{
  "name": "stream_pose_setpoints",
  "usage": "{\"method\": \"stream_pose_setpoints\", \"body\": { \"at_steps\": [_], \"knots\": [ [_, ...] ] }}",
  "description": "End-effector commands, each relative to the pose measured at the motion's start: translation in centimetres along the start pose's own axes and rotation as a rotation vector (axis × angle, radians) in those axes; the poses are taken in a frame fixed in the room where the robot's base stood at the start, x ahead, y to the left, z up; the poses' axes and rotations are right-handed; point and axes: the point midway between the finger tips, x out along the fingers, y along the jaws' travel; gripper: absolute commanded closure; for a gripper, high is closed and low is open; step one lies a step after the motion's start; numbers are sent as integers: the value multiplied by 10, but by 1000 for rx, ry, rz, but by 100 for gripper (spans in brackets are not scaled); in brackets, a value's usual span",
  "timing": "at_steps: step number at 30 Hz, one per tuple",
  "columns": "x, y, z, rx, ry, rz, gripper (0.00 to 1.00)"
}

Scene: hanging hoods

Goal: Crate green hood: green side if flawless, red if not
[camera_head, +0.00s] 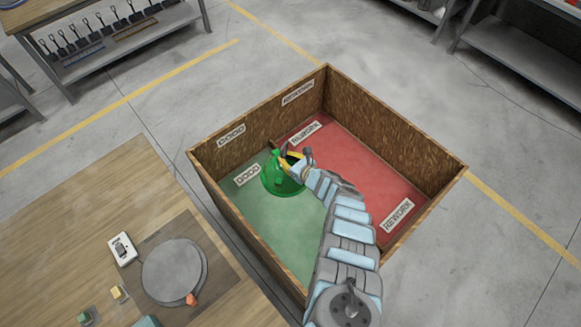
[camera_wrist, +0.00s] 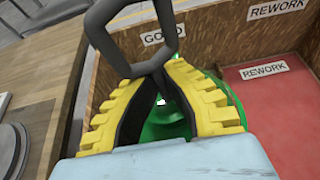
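The green hood (camera_head: 283,183) is a glossy bell shape inside the crate (camera_head: 232,216), over its green side (camera_head: 285,225). Whether it touches the crate floor I cannot tell. My gripper (camera_head: 292,157) is at the top of the hood. In the wrist view its yellow fingers (camera_wrist: 156,75) come together at the tips around the base of a dark grey loop (camera_wrist: 132,65). The green hood (camera_wrist: 165,122) shows below and between the fingers, partly hidden by them. The red side (camera_head: 375,170) holds nothing that I can see. No flaw shows on the visible surface.
GOOD labels (camera_head: 247,175) mark the green side and REWORK labels (camera_head: 398,214) the red side. A wooden table (camera_head: 95,215) stands left of the crate, with a round grey plate (camera_head: 174,272) and a small white device (camera_head: 122,248). Shelves stand at the back.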

Motion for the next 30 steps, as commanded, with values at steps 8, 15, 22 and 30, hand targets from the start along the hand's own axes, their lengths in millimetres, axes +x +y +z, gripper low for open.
{"method": "stream_pose_setpoints", "body": {
  "at_steps": [8, 15, 22, 30],
  "knots": [
    [-22, 4, -19, 3, -1, 4, 100],
    [-28, 8, -27, -2, -2, 7, 100],
    [-21, 8, -44, -2, -1, 8, 100],
    [-10, 9, -72, -1, 0, 8, 100]
  ]
}}
